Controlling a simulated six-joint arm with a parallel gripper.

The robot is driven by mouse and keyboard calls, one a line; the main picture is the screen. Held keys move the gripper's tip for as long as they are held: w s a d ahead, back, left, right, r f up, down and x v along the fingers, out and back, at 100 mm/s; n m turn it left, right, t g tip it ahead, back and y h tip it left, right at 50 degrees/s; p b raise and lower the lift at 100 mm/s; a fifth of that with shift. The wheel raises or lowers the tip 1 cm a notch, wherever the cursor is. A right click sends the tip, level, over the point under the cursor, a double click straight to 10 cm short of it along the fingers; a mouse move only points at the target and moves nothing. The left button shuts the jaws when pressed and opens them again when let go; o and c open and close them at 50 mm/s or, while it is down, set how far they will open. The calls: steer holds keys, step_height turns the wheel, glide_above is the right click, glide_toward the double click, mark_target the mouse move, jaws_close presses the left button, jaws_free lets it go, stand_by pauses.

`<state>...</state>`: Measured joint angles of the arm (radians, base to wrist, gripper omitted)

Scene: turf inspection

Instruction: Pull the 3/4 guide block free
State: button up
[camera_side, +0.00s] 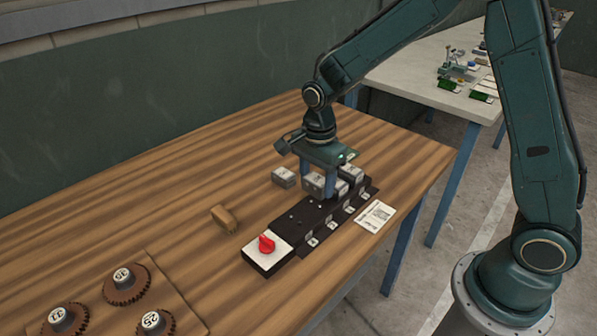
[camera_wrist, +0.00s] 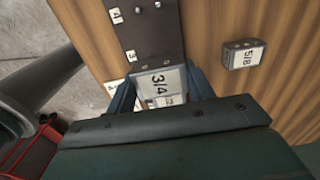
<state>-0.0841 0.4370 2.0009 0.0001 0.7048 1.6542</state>
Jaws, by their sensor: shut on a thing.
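My gripper (camera_side: 317,182) points down over the black rail fixture (camera_side: 283,228). In the wrist view its two blue fingers (camera_wrist: 162,90) stand on either side of a grey block with a white face marked 3/4 (camera_wrist: 160,78), and are shut on it. In the side view the 3/4 block (camera_side: 314,185) shows between the fingers. Its underside is hidden, so I cannot tell whether it is seated or lifted. The rail also shows in the wrist view (camera_wrist: 150,30).
A loose block marked 5/8 (camera_wrist: 243,56) lies on the wooden table, left of the rail in the side view (camera_side: 283,177). A red knob (camera_side: 266,244) sits at the rail's near end. A wooden piece (camera_side: 223,217), a paper card (camera_side: 376,216) and a gear board (camera_side: 140,262) lie nearby.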

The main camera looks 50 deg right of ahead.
steer(key=shift+r, duration=1.25)
